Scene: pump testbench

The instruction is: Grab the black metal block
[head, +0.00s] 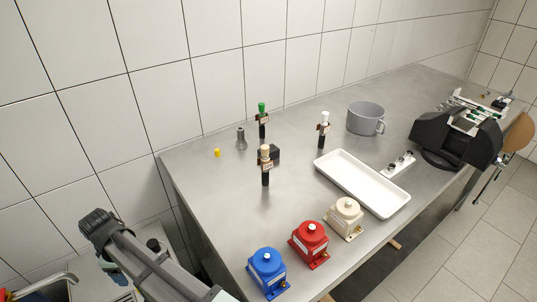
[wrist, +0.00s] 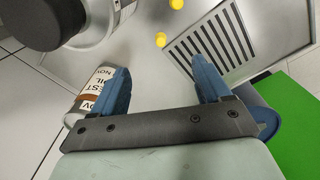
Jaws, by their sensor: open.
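The black metal block (head: 269,153) is small and dark. It lies on the steel table in the head view, behind the upright bottle with the tan cap (head: 265,165), which hides part of it. The block does not show in the wrist view. My gripper (wrist: 160,78) has its two blue fingers spread wide with nothing between them. In the head view my arm is at the lower left, off the table's left edge and well away from the block. The gripper is mostly hidden there behind the arm.
The green-capped bottle (head: 262,121), white-capped bottle (head: 323,130) and grey metal fitting (head: 241,138) stand around the block. A white tray (head: 377,201), grey pot (head: 365,118) and blue (head: 267,269), red and cream pumps occupy the table. A labelled container (wrist: 92,90) is beside my left finger.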

